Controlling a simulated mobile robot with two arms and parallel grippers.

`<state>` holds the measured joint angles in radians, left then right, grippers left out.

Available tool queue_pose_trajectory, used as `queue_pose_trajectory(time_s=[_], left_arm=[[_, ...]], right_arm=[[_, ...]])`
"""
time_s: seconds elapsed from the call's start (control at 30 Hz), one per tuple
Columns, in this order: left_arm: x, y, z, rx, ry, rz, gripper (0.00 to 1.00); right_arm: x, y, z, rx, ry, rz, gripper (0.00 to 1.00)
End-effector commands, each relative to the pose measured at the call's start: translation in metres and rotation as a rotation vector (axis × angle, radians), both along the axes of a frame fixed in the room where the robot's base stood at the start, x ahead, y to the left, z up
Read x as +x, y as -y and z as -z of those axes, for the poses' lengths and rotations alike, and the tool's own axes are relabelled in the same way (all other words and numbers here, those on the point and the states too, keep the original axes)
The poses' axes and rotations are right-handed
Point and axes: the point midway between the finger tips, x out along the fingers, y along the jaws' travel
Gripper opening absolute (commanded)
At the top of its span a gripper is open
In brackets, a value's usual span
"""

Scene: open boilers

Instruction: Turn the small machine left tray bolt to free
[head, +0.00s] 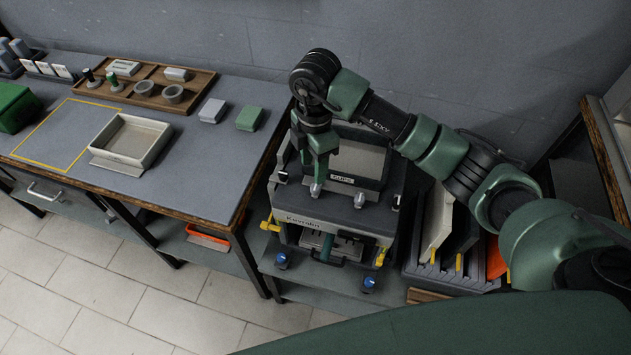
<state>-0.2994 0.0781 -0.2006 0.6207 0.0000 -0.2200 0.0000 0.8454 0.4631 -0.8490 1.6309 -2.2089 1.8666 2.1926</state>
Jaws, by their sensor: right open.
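The small machine (303,221) is a dark grey box with lettering on its front, standing on a low grey bench at centre. A labelled grey tray (362,161) sits on its top. A small dark bolt-like part (283,176) is at the machine's upper left edge, and a similar one (396,201) is at the right edge. I cannot tell how the left bolt is turned. My right gripper (315,168) points down over the left part of the tray, right of the left bolt and apart from it. It is open and seems empty. My left gripper is out of view.
A rack (444,274) with upright panels stands close on the right. The workbench (205,165) on the left holds a beige tray (131,139) and a wooden tray (190,99).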

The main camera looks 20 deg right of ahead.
Motion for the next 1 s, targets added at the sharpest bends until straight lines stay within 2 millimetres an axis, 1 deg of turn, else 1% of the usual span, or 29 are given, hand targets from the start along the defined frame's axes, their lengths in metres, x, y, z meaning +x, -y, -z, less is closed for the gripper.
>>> queue_pose_trajectory(time_s=[0.07, 0.17, 0.4, 0.5, 0.63, 0.87, 0.9, 0.97, 1.0], left_arm=[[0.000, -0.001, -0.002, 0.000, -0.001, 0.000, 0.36], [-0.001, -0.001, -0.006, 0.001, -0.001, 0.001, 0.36], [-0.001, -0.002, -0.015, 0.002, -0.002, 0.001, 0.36], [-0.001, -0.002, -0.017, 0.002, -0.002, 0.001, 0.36], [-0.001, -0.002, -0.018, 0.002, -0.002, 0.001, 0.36], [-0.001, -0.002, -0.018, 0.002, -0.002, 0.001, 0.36], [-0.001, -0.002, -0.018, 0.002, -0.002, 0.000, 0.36], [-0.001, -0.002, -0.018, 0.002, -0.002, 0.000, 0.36], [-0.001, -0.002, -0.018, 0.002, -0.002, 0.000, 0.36]], right_arm=[[0.000, 0.006, 0.004, -0.024, -0.004, 0.017, 0.45], [0.000, 0.006, 0.017, -0.026, -0.007, 0.018, 0.45], [-0.001, 0.005, 0.055, -0.023, -0.007, 0.016, 0.45], [0.000, 0.005, 0.067, -0.023, -0.006, 0.015, 0.45], [0.000, 0.005, 0.074, -0.021, -0.003, 0.013, 0.45], [0.000, 0.005, 0.076, -0.021, -0.003, 0.013, 0.45], [0.000, 0.005, 0.076, -0.021, -0.003, 0.012, 0.42], [0.000, 0.005, 0.076, -0.020, -0.002, 0.012, 0.26], [0.000, 0.005, 0.076, -0.020, -0.002, 0.012, 0.14]])
